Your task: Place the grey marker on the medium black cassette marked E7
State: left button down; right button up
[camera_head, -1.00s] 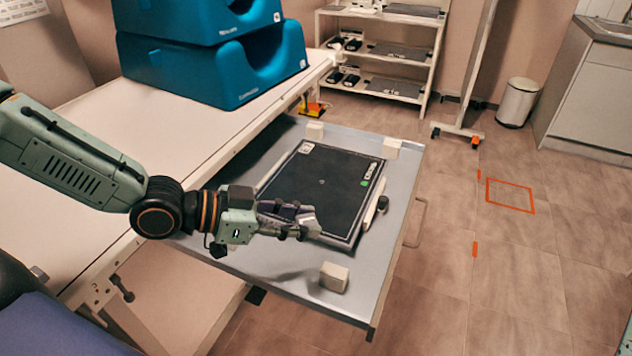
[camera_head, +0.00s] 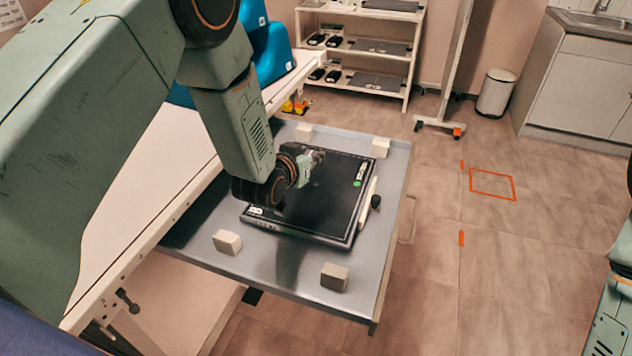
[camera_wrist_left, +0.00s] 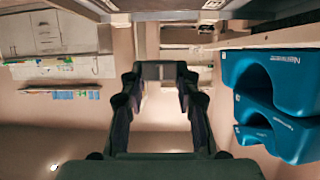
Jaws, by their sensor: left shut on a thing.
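A black flat cassette (camera_head: 305,215) lies on the metal tray surface (camera_head: 200,215), with white labels and a green dot near its edges; the label text is too small to read. My left gripper (camera_head: 312,160) is low over its far left part, its wrist hiding part of the cassette. In the left wrist view, the gripper (camera_wrist_left: 160,82) has its fingers spread around a small grey square piece, the grey marker (camera_wrist_left: 160,71). Whether the marker touches the cassette cannot be told. My right gripper is out of view.
Pale blocks (camera_head: 334,277) stand near the tray's corners. Teal foam supports (camera_wrist_left: 275,100) are on the white table. A shelf rack (camera_head: 355,48) stands behind.

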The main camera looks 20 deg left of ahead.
pick_arm(q)
jog(key=shift+w+d+r, duration=0.1)
jog(key=shift+w+d, duration=0.1)
jog(key=shift+d, duration=0.05)
jog(key=shift+a, duration=0.1)
jog(key=b, duration=0.5)
send_over(309, 194)
jog(key=f, duration=0.6)
jog(key=shift+d+f, duration=0.15)
jog(key=shift+d, duration=0.15)
jog(key=shift+a+f+b, duration=0.25)
jog(key=shift+f+b, duration=0.2)
jog(key=shift+f, duration=0.05)
notch_tip(309, 194, down, 3)
jog(key=b, duration=0.2)
jog(key=shift+d+b, duration=0.15)
jog(key=shift+b, duration=0.15)
jog(key=shift+s, duration=0.1)
